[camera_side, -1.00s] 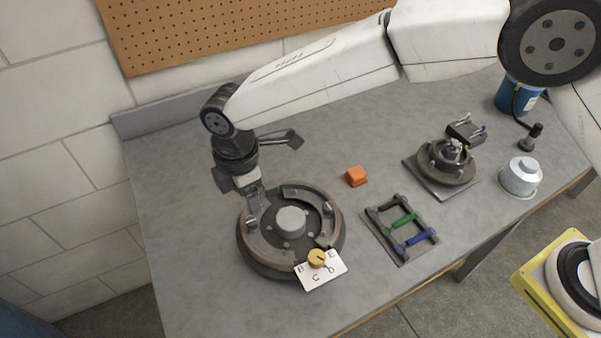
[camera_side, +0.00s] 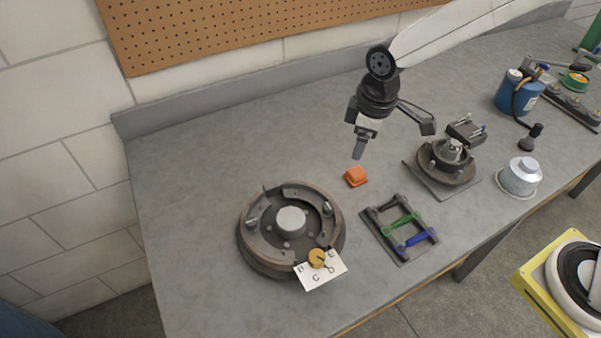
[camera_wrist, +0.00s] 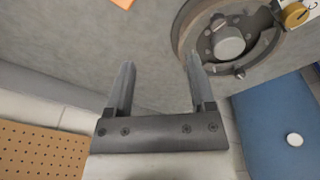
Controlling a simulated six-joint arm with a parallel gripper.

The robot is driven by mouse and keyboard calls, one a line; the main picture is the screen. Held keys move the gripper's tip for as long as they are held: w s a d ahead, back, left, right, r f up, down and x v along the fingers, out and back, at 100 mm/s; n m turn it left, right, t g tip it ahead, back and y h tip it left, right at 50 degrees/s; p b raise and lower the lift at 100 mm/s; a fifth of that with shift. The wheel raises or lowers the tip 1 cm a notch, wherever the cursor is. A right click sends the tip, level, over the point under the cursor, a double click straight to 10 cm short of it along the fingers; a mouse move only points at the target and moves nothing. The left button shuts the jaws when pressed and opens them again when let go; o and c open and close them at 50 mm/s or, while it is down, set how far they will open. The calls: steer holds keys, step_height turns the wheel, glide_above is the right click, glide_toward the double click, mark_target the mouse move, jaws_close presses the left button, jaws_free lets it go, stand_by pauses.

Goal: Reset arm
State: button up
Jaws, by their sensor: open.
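My gripper (camera_side: 360,147) hangs above the grey workbench (camera_side: 200,150), up and slightly right of the orange block (camera_side: 356,176) in the side view. In the wrist view my gripper (camera_wrist: 158,75) shows two fingers spread apart with nothing between them. The round brake drum assembly (camera_side: 245,235) sits on the bench to the lower left, apart from the gripper. It also shows at the top right of the wrist view (camera_wrist: 190,35). The orange block shows only as a corner at the top edge of the wrist view (camera_wrist: 123,3).
A lettered card (camera_side: 320,278) with a yellow knob (camera_side: 317,258) is at the drum's front. A dark frame with green and blue bars (camera_side: 401,233), a small hub fixture (camera_side: 446,165), a silver cup (camera_side: 521,177) and a blue canister (camera_side: 512,95) stand right. The bench's left side is clear.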

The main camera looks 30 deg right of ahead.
steer(key=s+d+m+t, duration=0.1)
steer(key=s+d+m, duration=0.8)
steer(key=s+d, duration=0.3)
steer(key=shift+d+f, duration=0.35)
steer(key=shift+d, duration=0.85)
steer(key=shift+w, duration=0.15)
